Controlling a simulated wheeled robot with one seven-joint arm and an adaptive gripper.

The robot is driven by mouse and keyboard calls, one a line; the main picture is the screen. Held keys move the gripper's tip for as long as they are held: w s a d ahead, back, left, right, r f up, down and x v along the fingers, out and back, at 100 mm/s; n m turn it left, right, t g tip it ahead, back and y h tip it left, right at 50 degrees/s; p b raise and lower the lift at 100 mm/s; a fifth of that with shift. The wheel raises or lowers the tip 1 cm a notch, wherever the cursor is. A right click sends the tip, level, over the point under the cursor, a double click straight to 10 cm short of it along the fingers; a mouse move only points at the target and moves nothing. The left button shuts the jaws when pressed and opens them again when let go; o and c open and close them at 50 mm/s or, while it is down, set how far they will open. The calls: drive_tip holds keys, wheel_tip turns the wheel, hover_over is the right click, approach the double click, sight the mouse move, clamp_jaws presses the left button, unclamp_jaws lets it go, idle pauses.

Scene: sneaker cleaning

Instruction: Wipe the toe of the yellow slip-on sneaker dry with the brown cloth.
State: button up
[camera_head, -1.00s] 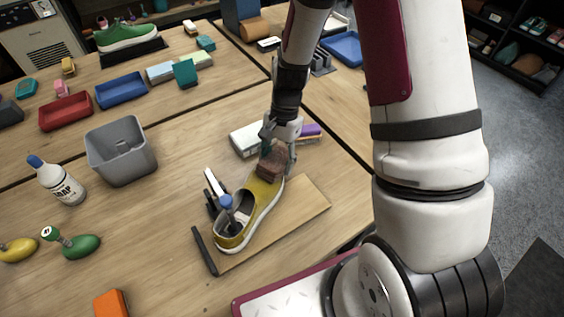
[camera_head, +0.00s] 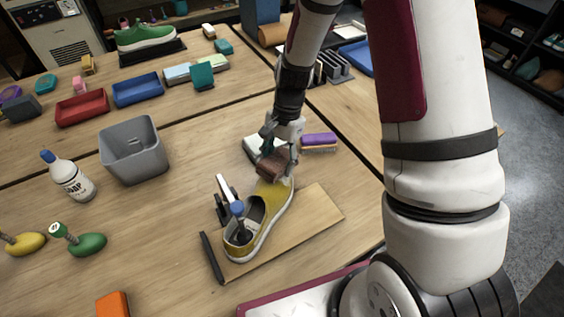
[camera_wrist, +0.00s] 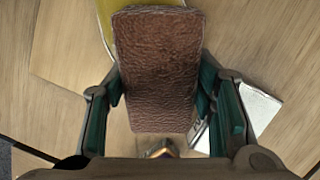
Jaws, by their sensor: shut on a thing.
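The yellow slip-on sneaker (camera_head: 266,204) sits on a wooden board (camera_head: 315,216), its toe pointing away toward my gripper. A black holder with a blue knob stands in its opening. My gripper (camera_head: 277,150) is shut on the brown cloth (camera_head: 272,166), a folded, textured block, at the toe end. The cloth overlaps the toe in the head view; whether it touches cannot be told for sure. In the wrist view the brown cloth (camera_wrist: 158,70) fills the space between my fingers, with a yellow strip of the sneaker (camera_wrist: 115,12) behind it.
A white block (camera_head: 259,148) and a purple-topped brush (camera_head: 319,140) lie just behind my gripper. A grey bin (camera_head: 134,152), a soap bottle (camera_head: 70,177) and a green-bulbed brush (camera_head: 87,244) stand to the left. The table between bin and board is clear.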

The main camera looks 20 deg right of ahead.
drive_tip(key=shift+s+d+r+p, duration=0.15)
drive_tip(key=shift+s+d+p, duration=0.4)
drive_tip(key=shift+s, duration=0.25)
drive_tip(key=shift+s+d+r+p, duration=0.15)
drive_tip(key=shift+s+d+p, duration=0.35)
drive_tip(key=shift+s, duration=0.3)
drive_tip(key=shift+s+d, duration=0.1)
drive_tip(key=shift+d, duration=0.05)
drive_tip(key=shift+f, duration=0.1)
drive_tip(key=shift+f, duration=0.2)
drive_tip(key=shift+s+d+r+p, duration=0.1)
drive_tip(key=shift+s+d+p, duration=0.4)
drive_tip(key=shift+s, duration=0.35)
drive_tip(key=shift+s+d+p, duration=0.35)
drive_tip(key=shift+s+d, duration=0.2)
drive_tip(key=shift+s, duration=0.3)
drive_tip(key=shift+a+f, duration=0.1)
drive_tip(key=shift+f, duration=0.35)
